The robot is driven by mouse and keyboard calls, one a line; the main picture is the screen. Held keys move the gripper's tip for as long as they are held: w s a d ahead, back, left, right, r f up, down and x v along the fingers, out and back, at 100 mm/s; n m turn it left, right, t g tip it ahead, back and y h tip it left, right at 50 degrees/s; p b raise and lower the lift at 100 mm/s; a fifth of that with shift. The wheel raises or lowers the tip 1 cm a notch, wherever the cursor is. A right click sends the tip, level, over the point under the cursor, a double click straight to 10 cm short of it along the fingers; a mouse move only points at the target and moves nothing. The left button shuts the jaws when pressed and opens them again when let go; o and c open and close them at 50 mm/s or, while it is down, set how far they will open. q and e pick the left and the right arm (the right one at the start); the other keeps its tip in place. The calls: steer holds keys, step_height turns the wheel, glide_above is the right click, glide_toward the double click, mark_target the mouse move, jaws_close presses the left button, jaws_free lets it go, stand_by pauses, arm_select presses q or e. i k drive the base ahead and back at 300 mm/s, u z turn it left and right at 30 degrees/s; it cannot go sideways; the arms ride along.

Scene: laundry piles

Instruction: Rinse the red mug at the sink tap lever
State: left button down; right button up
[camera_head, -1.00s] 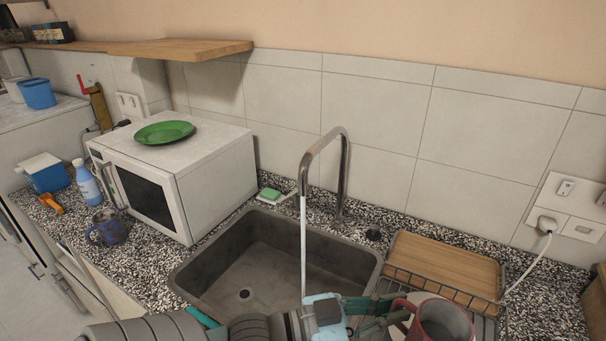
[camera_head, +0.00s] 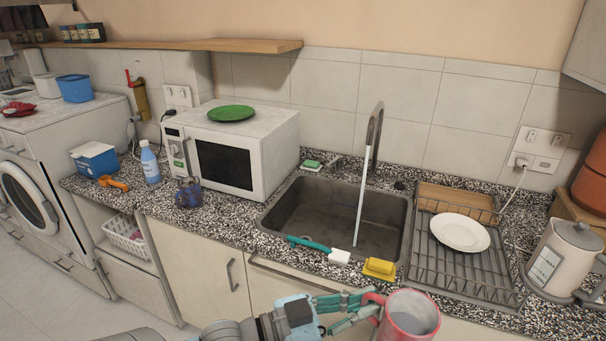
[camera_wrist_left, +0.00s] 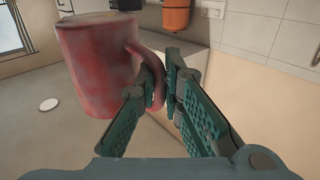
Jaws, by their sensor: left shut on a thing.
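The red mug (camera_head: 408,318) is upright in front of the counter, at the bottom right of the head view. My left gripper (camera_head: 368,302) is shut on its handle. The left wrist view shows the mug (camera_wrist_left: 95,68) large, its handle between the fingers of the gripper (camera_wrist_left: 165,88). The grey sink (camera_head: 290,212) lies behind and to the left of the mug. The tap (camera_head: 376,130) arches over the sink, and a pale stream of water (camera_head: 362,195) falls from it into the basin. My right gripper is not in view.
A dish brush (camera_head: 312,244) and a yellow sponge (camera_head: 379,268) lie on the sink's front edge. A dish rack (camera_head: 455,272) with a white plate (camera_head: 459,232) stands to the right, then a kettle (camera_head: 562,255). A microwave (camera_head: 270,150) and a dark mug (camera_head: 188,192) are left.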

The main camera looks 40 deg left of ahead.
mark_target(338, 158)
steer(key=k, duration=0.25)
steer(key=u, duration=1)
